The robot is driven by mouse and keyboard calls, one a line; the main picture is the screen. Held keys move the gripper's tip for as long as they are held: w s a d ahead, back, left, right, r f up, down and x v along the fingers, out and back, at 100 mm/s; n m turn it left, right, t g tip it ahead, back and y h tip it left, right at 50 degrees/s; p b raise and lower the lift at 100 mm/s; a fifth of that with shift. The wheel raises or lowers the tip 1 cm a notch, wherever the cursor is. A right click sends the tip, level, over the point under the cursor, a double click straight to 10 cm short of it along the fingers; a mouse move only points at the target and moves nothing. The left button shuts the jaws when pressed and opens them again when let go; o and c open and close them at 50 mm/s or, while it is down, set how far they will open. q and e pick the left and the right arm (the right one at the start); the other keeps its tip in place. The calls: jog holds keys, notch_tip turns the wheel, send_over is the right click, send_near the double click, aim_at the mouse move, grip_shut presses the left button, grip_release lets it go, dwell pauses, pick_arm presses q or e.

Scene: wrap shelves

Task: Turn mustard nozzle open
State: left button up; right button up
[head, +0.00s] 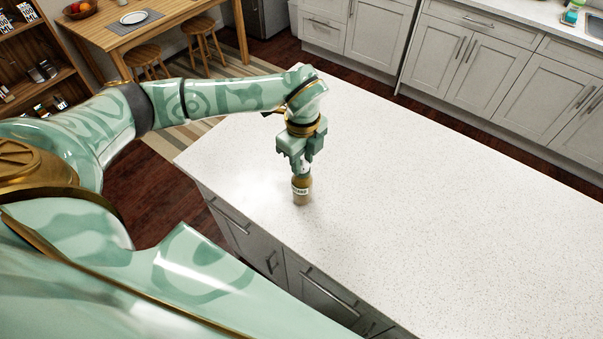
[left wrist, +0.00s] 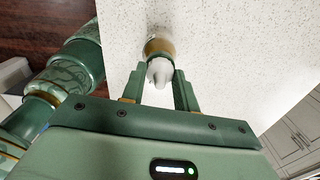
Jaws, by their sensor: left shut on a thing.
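The mustard bottle (head: 301,190) stands upright on the white counter, near its front edge. It is tan with a pale label. My left gripper (head: 300,172) points straight down over the bottle and is shut on its top. In the left wrist view, the white nozzle (left wrist: 160,72) sits between the two fingers of my left gripper (left wrist: 159,80), with the tan bottle body (left wrist: 159,47) beyond it. The fingers hide the nozzle in the head view, and I cannot tell its turn position. My right gripper is not in view.
The speckled white island counter (head: 430,210) is bare to the right of the bottle. Its front edge, with drawers (head: 240,232) below, runs close to the bottle. A wooden table (head: 150,22) and stools (head: 145,55) stand beyond at the upper left.

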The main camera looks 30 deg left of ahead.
pick_arm(q)
jog(key=shift+n+p, duration=0.3)
jog(key=shift+n, duration=0.7)
jog(key=shift+n, duration=1)
jog(key=o, duration=0.6)
jog(key=shift+r+p, duration=0.1)
jog(key=shift+p, duration=0.25)
notch_tip(320, 180, up, 7)
jog(key=p, duration=0.6)
